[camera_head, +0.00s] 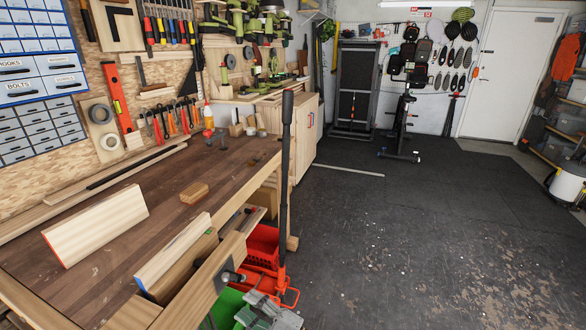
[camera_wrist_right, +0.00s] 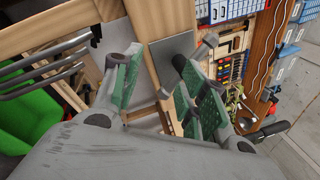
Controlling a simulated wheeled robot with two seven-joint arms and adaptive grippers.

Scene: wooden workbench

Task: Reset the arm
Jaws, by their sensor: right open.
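My right gripper (camera_head: 268,308) is at the bottom edge of the head view, low beside the front of the workbench (camera_head: 95,290). It also shows in the right wrist view (camera_wrist_right: 165,92), with its two green-padded fingers spread apart and nothing between them. Part of the gripper and the rest of the right arm are cut off in the head view. My left gripper and left arm are not in view.
Wooden boards (camera_head: 97,226) and a small wood block (camera_head: 195,193) lie on the bench. A red crate (camera_head: 262,243) and an upright jack handle (camera_head: 285,150) stand close to my right gripper. The dark floor (camera_head: 430,230) to the right is clear.

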